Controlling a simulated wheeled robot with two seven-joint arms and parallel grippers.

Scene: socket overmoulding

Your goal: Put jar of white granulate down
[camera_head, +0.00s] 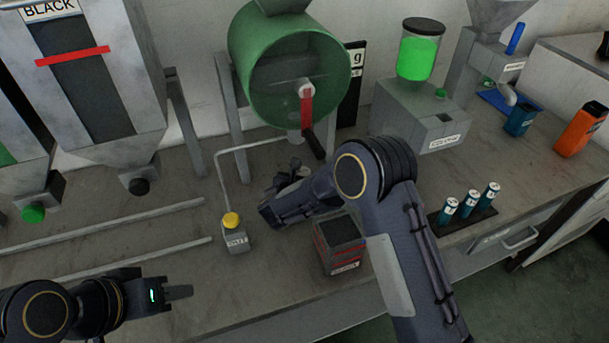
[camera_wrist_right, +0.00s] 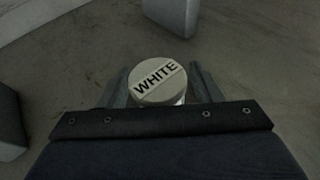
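The jar of white granulate (camera_wrist_right: 158,82) shows in the right wrist view as a round pale lid marked WHITE, between the two fingers of my right gripper (camera_wrist_right: 160,88). The fingers appear to press on both its sides; the jar's body is mostly hidden under the lid. In the head view my right gripper (camera_head: 290,180) is over the bench below the green drum, partly hidden by its own arm, and I cannot make out the jar there. My left gripper (camera_head: 180,293) is at the lower left over the bench's front part, away from the jar, with its finger gap not clear.
Small cylinders (camera_head: 470,204) stand right.

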